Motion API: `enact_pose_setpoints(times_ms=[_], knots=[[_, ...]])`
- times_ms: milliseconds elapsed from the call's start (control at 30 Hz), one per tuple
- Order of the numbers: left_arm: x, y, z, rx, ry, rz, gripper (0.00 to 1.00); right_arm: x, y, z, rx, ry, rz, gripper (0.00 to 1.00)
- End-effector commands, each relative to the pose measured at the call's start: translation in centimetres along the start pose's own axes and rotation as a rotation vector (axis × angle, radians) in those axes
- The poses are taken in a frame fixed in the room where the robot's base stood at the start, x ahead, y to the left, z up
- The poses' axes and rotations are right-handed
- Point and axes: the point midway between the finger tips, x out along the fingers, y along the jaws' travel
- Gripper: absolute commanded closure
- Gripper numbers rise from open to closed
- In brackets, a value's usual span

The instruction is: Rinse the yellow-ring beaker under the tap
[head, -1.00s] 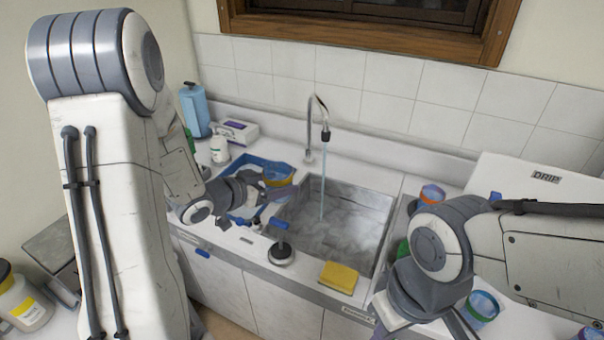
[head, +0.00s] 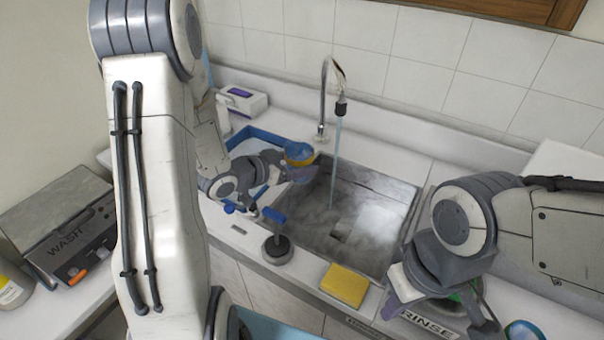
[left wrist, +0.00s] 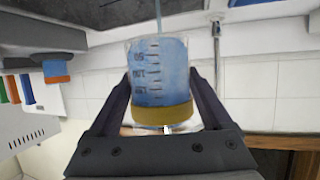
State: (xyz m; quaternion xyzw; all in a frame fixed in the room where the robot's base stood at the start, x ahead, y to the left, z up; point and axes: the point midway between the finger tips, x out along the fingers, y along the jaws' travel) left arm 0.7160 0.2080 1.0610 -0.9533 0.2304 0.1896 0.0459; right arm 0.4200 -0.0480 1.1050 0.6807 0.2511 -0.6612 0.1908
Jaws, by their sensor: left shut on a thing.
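The yellow-ring beaker (head: 299,155) is blue with a yellow band. My left gripper (left wrist: 163,95) is shut on it, with a finger on each side, and holds it by the sink's left rim. In the left wrist view the beaker (left wrist: 160,75) shows dark graduation marks. The tap (head: 325,95) stands behind the sink (head: 375,205), and a thin stream of water (head: 335,155) runs down from it. The beaker is left of the stream, apart from it. My right gripper (head: 445,312) is open at the lower right, its fingers apart near a RINSE label.
A yellow sponge (head: 344,286) lies on the front rim. A black-based item with a blue handle (head: 277,248) stands left of it. A blue tray (head: 240,140) is left of the sink. A WASH unit (head: 65,235) stands far left.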

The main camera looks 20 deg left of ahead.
Motion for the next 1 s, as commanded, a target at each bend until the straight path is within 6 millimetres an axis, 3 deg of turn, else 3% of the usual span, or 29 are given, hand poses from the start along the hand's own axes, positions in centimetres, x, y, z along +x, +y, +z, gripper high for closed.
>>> enact_pose_setpoints(times_ms=[33,133,267,467,1000], knots=[[0.6,0.0,1.4,-0.001,0.000,0.000,0.76,1.2,0.1,0.1,0.000,0.000,0.000,1.00],[1.1,0.1,2.5,-0.001,0.000,0.001,0.76,2.1,0.1,0.1,-0.001,0.000,0.000,1.00],[1.4,0.1,2.9,0.002,0.001,0.000,0.76,2.4,0.2,0.1,-0.001,0.000,0.000,1.00],[2.6,0.1,2.3,0.004,0.001,0.003,0.76,2.2,0.2,0.1,-0.001,0.000,0.000,1.00],[8.4,-0.1,-0.1,0.002,0.001,-0.001,0.76,2.2,0.2,0.1,-0.001,0.000,0.000,1.00]])
